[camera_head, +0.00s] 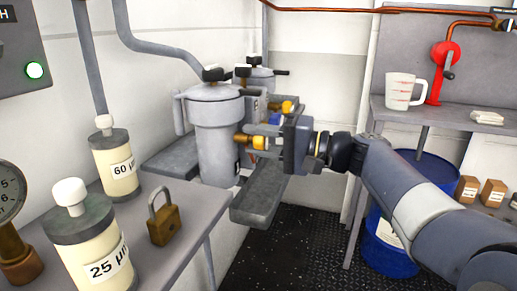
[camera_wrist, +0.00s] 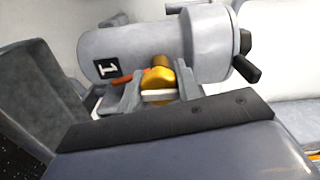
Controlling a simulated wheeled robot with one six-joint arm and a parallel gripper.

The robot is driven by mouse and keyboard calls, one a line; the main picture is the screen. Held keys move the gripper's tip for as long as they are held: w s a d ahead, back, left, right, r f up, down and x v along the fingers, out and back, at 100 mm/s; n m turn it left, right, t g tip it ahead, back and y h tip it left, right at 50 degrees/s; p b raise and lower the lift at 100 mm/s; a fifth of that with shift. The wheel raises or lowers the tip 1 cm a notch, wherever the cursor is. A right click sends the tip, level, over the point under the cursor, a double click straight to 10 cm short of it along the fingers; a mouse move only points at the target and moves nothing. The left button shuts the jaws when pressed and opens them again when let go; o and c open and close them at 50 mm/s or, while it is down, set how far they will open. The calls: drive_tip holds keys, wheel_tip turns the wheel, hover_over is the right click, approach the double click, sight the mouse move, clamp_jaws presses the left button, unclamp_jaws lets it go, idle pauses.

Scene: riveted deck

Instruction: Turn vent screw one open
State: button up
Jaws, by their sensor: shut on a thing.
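A grey filter housing (camera_head: 215,130) stands upright at the middle left in the head view. In the wrist view the housing (camera_wrist: 135,48) appears on its side, with a black label reading "1". Vent screw one (camera_wrist: 157,76) is a brass knob on its side; it also shows in the head view (camera_head: 242,138). My gripper (camera_head: 262,141) reaches it from the right. In the wrist view the fingers of my gripper (camera_wrist: 157,92) are on either side of the knob, shut on it. The fingers partly hide the screw, so its turn angle cannot be told.
A second housing (camera_head: 261,80) stands behind, with another brass knob (camera_head: 287,107) close above my gripper. A grey tray (camera_head: 262,190) lies below.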

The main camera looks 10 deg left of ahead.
idle(0.3)
drive_tip(key=o, duration=1)
drive_tip(key=shift+c, duration=0.2)
drive_tip(key=shift+r+p, duration=0.15)
drive_tip(key=shift+p, duration=0.15)
